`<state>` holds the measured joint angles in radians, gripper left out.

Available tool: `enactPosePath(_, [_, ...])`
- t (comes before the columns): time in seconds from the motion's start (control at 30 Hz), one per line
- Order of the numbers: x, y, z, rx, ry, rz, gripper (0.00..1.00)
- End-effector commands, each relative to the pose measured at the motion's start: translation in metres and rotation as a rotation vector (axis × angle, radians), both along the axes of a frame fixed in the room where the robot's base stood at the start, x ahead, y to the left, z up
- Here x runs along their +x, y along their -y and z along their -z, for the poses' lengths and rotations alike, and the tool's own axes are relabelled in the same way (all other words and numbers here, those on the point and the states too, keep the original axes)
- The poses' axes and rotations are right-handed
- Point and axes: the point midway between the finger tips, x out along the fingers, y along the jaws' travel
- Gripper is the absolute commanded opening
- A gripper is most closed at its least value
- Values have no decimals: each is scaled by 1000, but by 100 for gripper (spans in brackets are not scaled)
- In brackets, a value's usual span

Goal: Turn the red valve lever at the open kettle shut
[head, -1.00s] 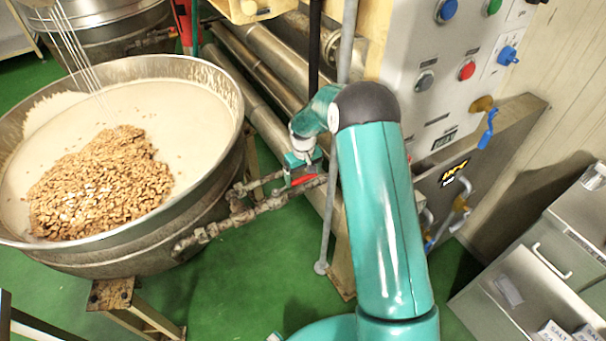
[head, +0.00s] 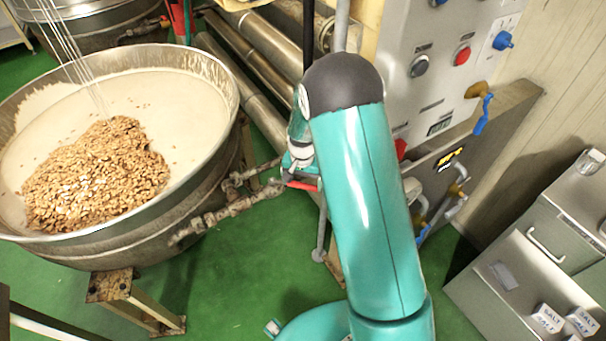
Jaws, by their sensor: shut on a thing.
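The open kettle (head: 130,243) is a wide steel bowl on the left, holding cream-coloured mass and a heap of nuts. A worn pipe (head: 222,214) runs from its side toward the right. The red valve lever (head: 305,186) shows as a short red strip near the right end of this pipe. My gripper (head: 292,178) is at the lever and shut on it. My wrist and arm cover part of the lever and the valve, so the lever's full angle is hard to tell.
A grey control panel (head: 428,88) with buttons stands behind my arm on the right. Blue-handled taps (head: 482,113) stick out beside it. Steel drawers (head: 545,255) stand at lower right. Long pipes (head: 245,85) lie behind the kettle. Green floor (head: 225,295) is clear below the valve.

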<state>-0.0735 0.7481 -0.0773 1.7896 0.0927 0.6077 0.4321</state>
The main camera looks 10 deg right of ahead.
Motion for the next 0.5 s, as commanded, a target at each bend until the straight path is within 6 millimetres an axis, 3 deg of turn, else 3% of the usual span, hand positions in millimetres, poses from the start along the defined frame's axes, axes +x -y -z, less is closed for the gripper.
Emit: enactPosePath(0.5, [-36, -33, 0, 0, 2, 480, 49])
